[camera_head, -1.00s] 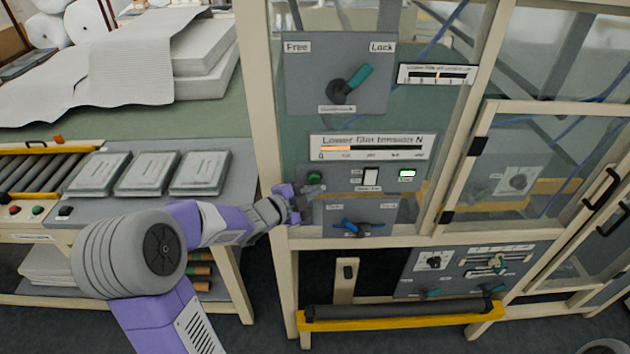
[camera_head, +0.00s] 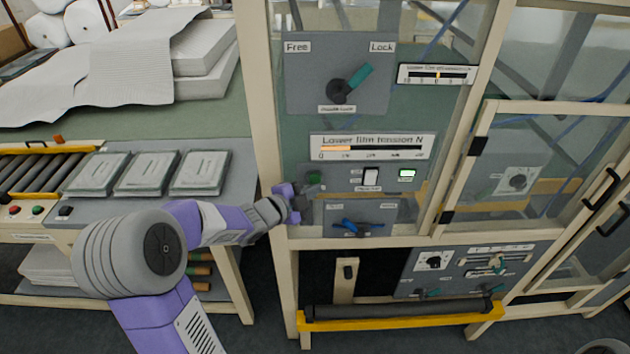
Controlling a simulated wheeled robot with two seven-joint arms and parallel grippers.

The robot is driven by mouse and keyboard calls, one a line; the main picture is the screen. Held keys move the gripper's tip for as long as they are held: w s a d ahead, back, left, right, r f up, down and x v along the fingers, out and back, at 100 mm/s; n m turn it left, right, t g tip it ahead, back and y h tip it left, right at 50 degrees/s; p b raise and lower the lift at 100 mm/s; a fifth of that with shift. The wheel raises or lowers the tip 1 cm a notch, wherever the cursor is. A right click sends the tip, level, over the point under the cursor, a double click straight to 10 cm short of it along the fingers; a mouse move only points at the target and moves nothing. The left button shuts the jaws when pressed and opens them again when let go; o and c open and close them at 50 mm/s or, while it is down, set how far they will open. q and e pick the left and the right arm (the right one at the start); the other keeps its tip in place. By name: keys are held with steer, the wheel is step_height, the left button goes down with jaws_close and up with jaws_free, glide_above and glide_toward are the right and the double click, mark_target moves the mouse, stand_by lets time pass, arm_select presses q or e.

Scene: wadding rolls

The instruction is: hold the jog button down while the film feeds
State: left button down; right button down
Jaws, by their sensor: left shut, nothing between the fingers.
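A green button (camera_head: 314,177) sits at the left of the grey control panel (camera_head: 343,187), under the lower film tension gauge (camera_head: 372,147). It looks dark green; its label is too small to read, so I cannot tell whether it is the jog button. My left gripper (camera_head: 305,192) is shut and empty. Its fingertips are at the button's lower left edge; whether they touch or press it I cannot tell. The gauge has a short orange bar near its low end. No film is clearly visible moving. My right gripper is out of view.
A blue-handled knob (camera_head: 357,226) sits just below. Above is a Free/Lock lever (camera_head: 350,84), turned toward Lock. A cream frame post (camera_head: 262,110) stands left of the panel.

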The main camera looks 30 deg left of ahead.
arm_select(q)
steer(key=shift+w+a, duration=0.2)
steer(key=shift+w, duration=0.15)
steer(key=shift+w+a, duration=0.25)
steer(key=shift+w, duration=0.1)
stand_by(1.9)
steer(key=shift+s, duration=0.1)
stand_by(2.2)
steer(key=shift+s+d+b, duration=0.4)
steer(key=shift+s+d, duration=0.05)
steer(key=shift+s, duration=0.15)
steer(key=shift+s, duration=0.1)
steer(key=s+d, duration=0.1)
steer(key=s+b, duration=0.1)
steer(key=s+d, duration=0.1)
steer(key=s, duration=0.1)
steer(key=shift+d+b, duration=0.3)
steer(key=shift+b, duration=0.1)
